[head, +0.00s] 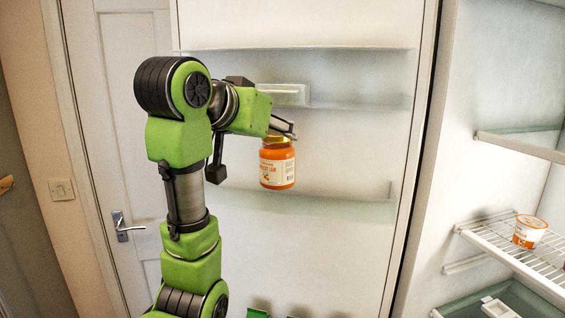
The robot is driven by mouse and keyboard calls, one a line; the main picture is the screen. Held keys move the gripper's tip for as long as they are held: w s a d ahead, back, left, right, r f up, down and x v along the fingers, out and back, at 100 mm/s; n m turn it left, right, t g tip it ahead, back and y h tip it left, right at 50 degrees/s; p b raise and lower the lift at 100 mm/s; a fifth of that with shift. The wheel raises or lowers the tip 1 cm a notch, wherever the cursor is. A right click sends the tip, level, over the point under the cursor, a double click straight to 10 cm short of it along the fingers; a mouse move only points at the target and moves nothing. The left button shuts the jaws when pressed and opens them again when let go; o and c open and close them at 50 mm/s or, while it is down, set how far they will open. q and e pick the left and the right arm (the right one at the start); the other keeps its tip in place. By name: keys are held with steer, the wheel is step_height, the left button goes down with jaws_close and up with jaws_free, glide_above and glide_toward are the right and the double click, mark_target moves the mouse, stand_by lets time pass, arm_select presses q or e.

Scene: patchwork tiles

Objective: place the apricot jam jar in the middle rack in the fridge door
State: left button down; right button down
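The apricot jam jar (277,168), orange with a white label and a golden lid, hangs upright in front of the open fridge door. My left gripper (282,131) is at its lid from above and appears shut on it; the fingers are only partly seen. The fridge door (340,145) has clear racks at several heights. The rack at mid-height (340,207) runs behind and just below the jar, and looks empty where visible. Whether the jar is over this rack or in front of it cannot be told. My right gripper is not in view.
A clear butter-type box (283,94) sits on the rack above (375,102). Tops of green items (257,313) show at the bottom edge. To the right, the fridge interior has a wire shelf (500,235) with an orange-and-white tub (528,231).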

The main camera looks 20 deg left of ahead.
arm_select(q)
steer(key=w+p, duration=0.4)
steer(key=w, duration=0.2)
step_height(320, 180, down, 7)
steer(key=p, duration=0.3)
steer(key=shift+a, duration=0.2)
steer(key=shift+w, duration=0.1)
steer(key=c, duration=1.3)
jaws_free()
steer(key=shift+f, duration=0.15)
